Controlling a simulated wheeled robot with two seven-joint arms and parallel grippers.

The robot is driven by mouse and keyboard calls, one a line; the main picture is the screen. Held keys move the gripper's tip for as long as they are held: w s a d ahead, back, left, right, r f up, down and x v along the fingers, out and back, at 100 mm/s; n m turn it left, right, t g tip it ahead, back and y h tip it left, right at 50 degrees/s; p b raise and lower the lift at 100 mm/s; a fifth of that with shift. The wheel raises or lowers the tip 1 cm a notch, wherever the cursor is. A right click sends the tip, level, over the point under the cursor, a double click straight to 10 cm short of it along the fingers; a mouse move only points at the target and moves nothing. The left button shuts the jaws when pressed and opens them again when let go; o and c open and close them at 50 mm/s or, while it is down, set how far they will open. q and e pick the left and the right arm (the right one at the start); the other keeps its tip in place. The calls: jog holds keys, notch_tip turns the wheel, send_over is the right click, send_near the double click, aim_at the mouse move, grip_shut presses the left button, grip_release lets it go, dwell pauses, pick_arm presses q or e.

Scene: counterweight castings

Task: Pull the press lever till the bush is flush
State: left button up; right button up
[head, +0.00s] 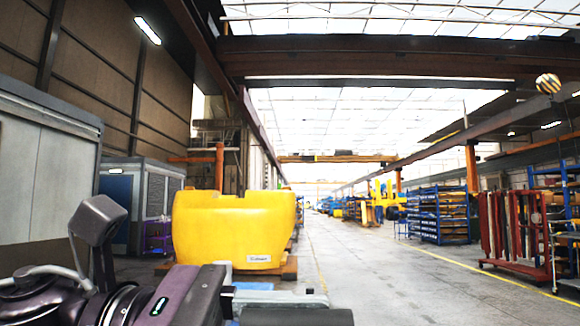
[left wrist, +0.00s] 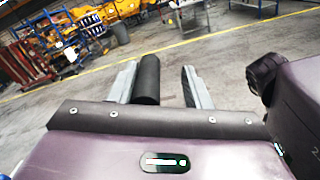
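My left gripper (left wrist: 160,85) shows in the left wrist view with two grey fingers pointing away from the camera. A dark cylinder (left wrist: 148,78), which looks like the press lever's grip, lies between them, close beside the left finger. A clear gap separates it from the right finger, so the gripper is open. In the head view my left gripper (head: 285,298) is at the bottom edge, and the black cylinder (head: 300,318) shows there, cut off by the frame. The press body and the bush are not in view. My right gripper is not in view.
A large yellow casting (head: 232,228) stands on wooden supports beyond my left arm. Blue racks (head: 437,215) and a red rack cart (head: 515,235) stand at the right. Grey cabins (head: 45,165) are at the left. The floor aisle (head: 385,270) in the middle is clear.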

pick_arm(q)
jog(key=shift+w+r, duration=0.1)
jog(key=shift+w, duration=0.05)
jog(key=r, duration=0.1)
jog(key=r+p, duration=0.1)
jog(key=r, duration=0.3)
jog(key=shift+w+r, duration=0.2)
jog(key=shift+w, duration=0.15)
notch_tip(320, 180, up, 14)
jog(key=s+p, duration=0.1)
jog(key=p, duration=0.2)
jog(key=shift+r, duration=0.15)
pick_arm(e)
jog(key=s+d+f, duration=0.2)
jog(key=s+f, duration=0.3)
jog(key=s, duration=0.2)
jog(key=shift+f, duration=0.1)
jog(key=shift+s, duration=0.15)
